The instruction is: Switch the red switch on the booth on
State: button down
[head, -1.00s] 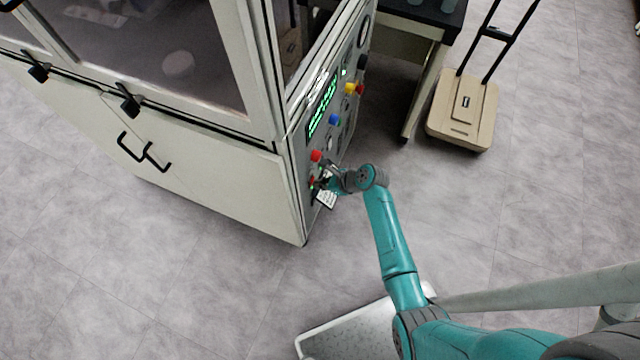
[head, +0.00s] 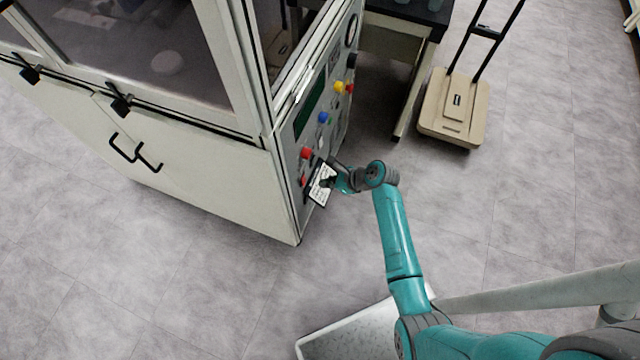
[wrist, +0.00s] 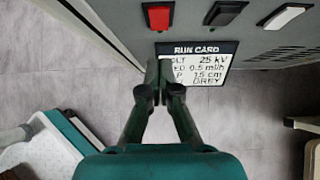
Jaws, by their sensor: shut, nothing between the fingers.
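The booth (head: 210,190) is a pale cabinet with a control panel (head: 329,120) on its right side. In the head view a red control (head: 306,153) sits low on the panel, with another red one (head: 303,181) below it. My gripper (wrist: 160,70) is shut and empty, below the left red switch and overlapping the run card's left edge in the picture. In the head view my gripper (head: 332,180) is beside the lower panel.
A run card (wrist: 203,63) hangs below the switches. Blue (head: 323,118) and yellow (head: 339,87) controls sit higher on the panel, beside a dark display (head: 309,108). A beige trolley (head: 453,105) and a dark-topped table (head: 411,14) stand behind. The floor in front is clear.

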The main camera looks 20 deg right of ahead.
aim_at(304, 180)
jog(key=v, duration=0.8)
jog(key=shift+s+d+f, duration=0.15)
jog(key=shift+f, duration=0.55)
jog(key=w+a+r+x, duration=0.1)
jog(key=x, duration=1.2)
jog(key=shift+w+a+r, duration=0.2)
jog(key=shift+r, duration=0.1)
